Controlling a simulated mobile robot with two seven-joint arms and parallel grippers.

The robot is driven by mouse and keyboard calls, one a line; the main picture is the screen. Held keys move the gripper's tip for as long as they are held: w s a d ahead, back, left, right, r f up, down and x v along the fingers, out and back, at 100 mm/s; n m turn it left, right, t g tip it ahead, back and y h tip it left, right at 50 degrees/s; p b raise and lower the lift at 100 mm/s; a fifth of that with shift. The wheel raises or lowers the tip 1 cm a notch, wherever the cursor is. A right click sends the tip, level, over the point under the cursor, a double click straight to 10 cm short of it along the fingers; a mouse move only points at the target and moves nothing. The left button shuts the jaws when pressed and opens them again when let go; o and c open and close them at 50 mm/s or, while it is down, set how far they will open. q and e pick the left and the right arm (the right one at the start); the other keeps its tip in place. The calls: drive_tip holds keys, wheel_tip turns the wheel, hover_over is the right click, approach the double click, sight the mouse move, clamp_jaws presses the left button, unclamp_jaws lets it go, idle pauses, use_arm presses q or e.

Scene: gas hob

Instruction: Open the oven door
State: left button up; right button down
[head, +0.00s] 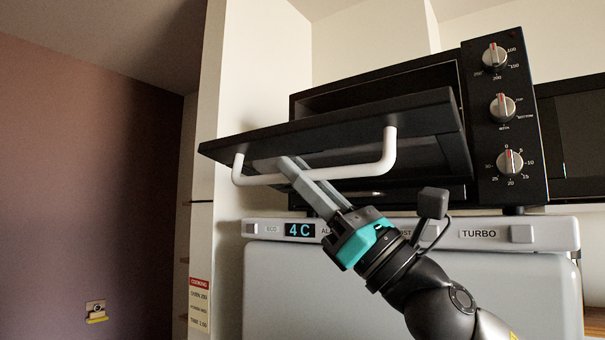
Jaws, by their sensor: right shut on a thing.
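The oven (482,190) is a black countertop unit with three knobs on its right side. Its door (345,118) is hinged at the bottom and tilted well outward, with a dark gap above it. A white bar handle (388,150) runs along the outer face of the door. My right gripper (292,172) reaches up from the lower right and is shut on the handle, left of its middle. The fingertips partly cover the bar. My left gripper is out of view.
The oven stands on a grey fridge-like appliance (400,285) with a control strip showing "4 C". A pale wall panel (203,160) rises close to the left of the door. Another dark appliance (580,130) stands at the right.

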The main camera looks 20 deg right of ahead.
wheel_tip(320, 180, up, 2)
drive_tip(key=shift+r+p, duration=0.25)
drive_tip(key=shift+p, duration=0.5)
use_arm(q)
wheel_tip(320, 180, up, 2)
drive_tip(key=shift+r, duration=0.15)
use_arm(e)
drive_tip(key=shift+f, duration=0.1)
drive_tip(key=c, duration=0.8)
unclamp_jaws()
drive_tip(key=shift+c, duration=0.2)
drive_tip(key=shift+s+d+f+b, duration=0.1)
drive_tip(key=shift+d+f+b, duration=0.15)
drive_tip(key=shift+f+b, duration=0.15)
use_arm(q)
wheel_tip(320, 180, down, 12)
drive_tip(key=b, duration=1.1)
use_arm(e)
drive_tip(key=v, duration=1.4)
drive_tip(key=shift+s, duration=0.2)
